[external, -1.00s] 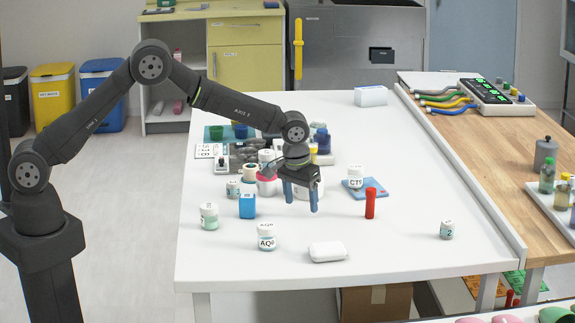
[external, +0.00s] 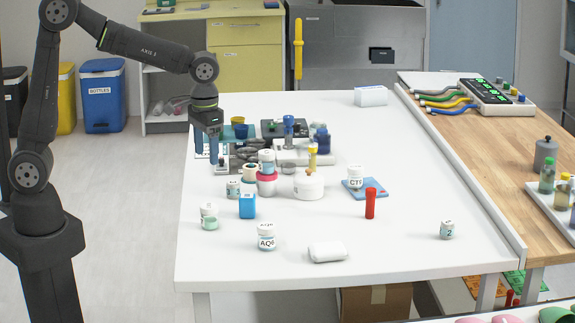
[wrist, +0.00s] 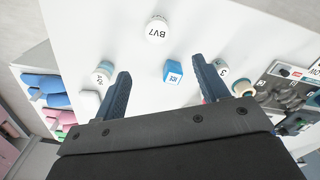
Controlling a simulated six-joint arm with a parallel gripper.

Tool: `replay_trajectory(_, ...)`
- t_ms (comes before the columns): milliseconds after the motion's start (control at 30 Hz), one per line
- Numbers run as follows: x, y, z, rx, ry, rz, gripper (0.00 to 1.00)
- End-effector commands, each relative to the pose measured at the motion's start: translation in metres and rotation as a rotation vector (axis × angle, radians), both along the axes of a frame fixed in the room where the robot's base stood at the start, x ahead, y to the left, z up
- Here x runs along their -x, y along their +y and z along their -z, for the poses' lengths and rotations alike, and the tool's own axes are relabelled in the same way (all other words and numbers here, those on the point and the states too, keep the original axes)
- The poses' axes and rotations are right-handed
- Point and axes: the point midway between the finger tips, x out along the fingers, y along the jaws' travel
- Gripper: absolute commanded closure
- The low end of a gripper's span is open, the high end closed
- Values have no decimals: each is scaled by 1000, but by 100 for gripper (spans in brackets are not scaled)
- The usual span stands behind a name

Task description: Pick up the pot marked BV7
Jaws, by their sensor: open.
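My gripper (external: 206,160) hangs over the back left of the table, fingers down, apart from the pot. In the wrist view my gripper (wrist: 158,72) has its two blue fingers spread wide with nothing held between them.
A blue box (external: 247,206) stands right of the pot, with a small pot (external: 233,189) behind and the AQ6 pot (external: 266,237) in front. A soap-like white block (external: 327,251) lies further right. Trays and containers crowd the back left. The right front is mostly clear.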

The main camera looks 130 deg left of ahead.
Motion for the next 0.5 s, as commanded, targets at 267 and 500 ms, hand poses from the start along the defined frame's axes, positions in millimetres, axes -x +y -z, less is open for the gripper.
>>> replay_trajectory(267, 2, -4, 39, 6, 4, 5, 33)
replay_trajectory(500, 2, -4, 91, 5, 4, 5, 33)
